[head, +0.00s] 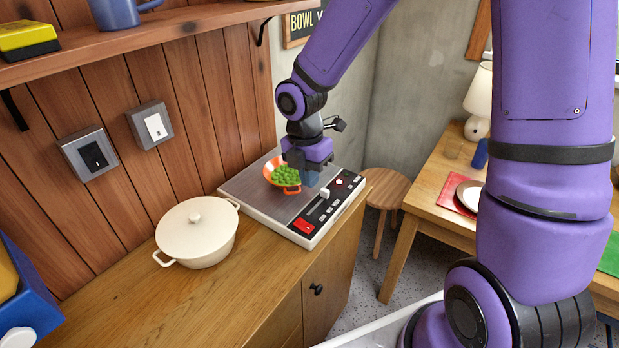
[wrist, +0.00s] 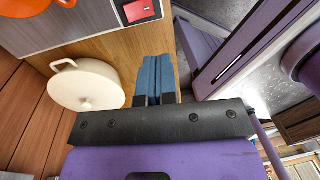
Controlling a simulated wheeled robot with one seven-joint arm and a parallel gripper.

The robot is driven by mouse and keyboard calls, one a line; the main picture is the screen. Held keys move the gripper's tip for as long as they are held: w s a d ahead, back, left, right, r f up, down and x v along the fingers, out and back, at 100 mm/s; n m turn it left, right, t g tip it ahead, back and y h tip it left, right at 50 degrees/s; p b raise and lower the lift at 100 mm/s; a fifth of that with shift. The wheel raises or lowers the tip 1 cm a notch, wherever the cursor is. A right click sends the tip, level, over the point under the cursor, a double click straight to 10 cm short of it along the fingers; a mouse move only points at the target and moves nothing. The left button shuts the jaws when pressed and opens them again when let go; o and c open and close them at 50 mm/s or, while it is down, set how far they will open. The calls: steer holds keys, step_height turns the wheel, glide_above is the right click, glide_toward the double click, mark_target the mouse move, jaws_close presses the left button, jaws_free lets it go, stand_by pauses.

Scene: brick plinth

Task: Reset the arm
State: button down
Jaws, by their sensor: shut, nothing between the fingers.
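My purple arm reaches over the counter in the head view. My gripper (head: 311,179) has blue fingers and hangs over the grey cooktop, just right of an orange bowl (head: 271,170) of green peas. In the wrist view the two blue fingers of my gripper (wrist: 156,60) lie side by side, shut with nothing between them. There the wooden counter is behind them, and the orange bowl (wrist: 35,8) shows only in part at the top left. Whether the fingertips touch the cooktop is hard to tell.
The cooktop (head: 240,192) has a control strip with a red switch. A lidded cream pot (head: 198,235) stands on the counter to its left. A shelf (head: 160,30) juts out above. A stool (head: 388,187) and a wooden table (head: 425,205) stand at the right.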

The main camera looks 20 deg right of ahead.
steer(key=s+d+r+m+t, duration=0.1)
steer(key=s+d+r+m, duration=0.1)
steer(key=r+m, duration=0.25)
steer(key=s+d+r+m+t+h, duration=0.1)
steer(key=s+d+r+m, duration=0.1)
steer(key=s+r+m, duration=0.3)
steer(key=d+r+m+t, duration=0.1)
steer(key=d+r+m, duration=0.25)
steer(key=r, duration=0.25)
steer(key=s+d+r+m+t+y, duration=0.1)
steer(key=s+d+r+m+t, duration=0.1)
steer(key=s+r+m, duration=0.6)
steer(key=s+m+t, duration=0.1)
steer(key=s+m, duration=0.2)
steer(key=s, duration=0.1)
steer(key=shift+s+d+m+y, duration=0.2)
steer(key=shift+d+m+y, duration=0.1)
steer(key=shift+m, duration=0.1)
